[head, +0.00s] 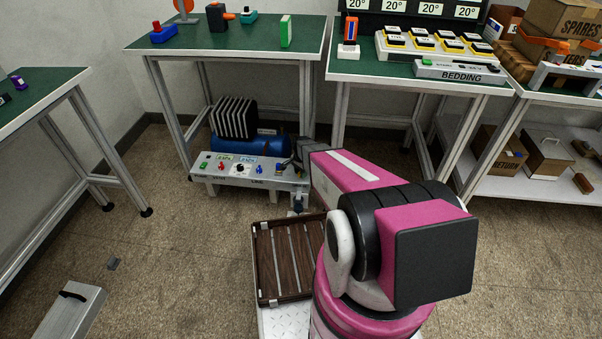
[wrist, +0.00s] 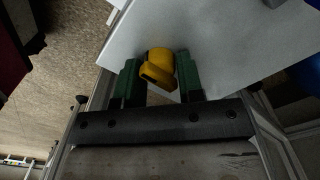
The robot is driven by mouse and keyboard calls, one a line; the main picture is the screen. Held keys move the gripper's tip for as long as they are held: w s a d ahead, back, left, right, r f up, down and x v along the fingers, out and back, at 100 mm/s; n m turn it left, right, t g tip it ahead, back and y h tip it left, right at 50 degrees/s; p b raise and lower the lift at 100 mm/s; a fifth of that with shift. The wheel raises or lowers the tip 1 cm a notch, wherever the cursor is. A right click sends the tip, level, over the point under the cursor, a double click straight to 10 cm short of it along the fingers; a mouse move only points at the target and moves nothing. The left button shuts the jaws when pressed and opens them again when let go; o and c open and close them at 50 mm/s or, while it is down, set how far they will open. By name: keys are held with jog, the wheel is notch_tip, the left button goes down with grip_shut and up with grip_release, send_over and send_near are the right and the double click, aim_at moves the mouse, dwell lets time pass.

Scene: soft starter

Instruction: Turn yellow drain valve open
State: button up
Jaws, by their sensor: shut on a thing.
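The yellow drain valve (wrist: 157,72) shows in the wrist view as a rounded yellow knob against a pale grey panel (wrist: 220,38). My gripper (wrist: 158,66) has its two green fingers on either side of the valve and is shut on it. In the head view, my gripper is mostly hidden by my pink arm, at the right end of a low unit with a white control panel (head: 225,179). The valve cannot be made out in the head view.
The low unit, with a blue tank (head: 262,145) and a black finned block (head: 234,118), stands on the floor partly under a green-topped table (head: 232,40). A brown slatted tray (head: 262,270) lies in front of it. The floor to the left is mostly clear.

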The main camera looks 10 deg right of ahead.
jog(key=o, duration=0.9)
jog(key=shift+r, duration=0.1)
notch_tip(320, 180, up, 11)
jog(key=shift+f, duration=0.15)
jog(key=s+r+n, duration=0.3)
jog(key=s+r, duration=0.2)
jog(key=s, duration=0.2)
jog(key=s+r+n, duration=0.4)
jog(key=s+r, duration=0.2)
jog(key=s, duration=0.1)
jog(key=s+r+n, duration=0.4)
jog(key=s+r, duration=0.1)
jog(key=s, duration=0.2)
jog(key=shift+s+a+r, duration=0.1)
jog(key=shift+s+r, duration=0.1)
jog(key=shift+r, duration=0.2)
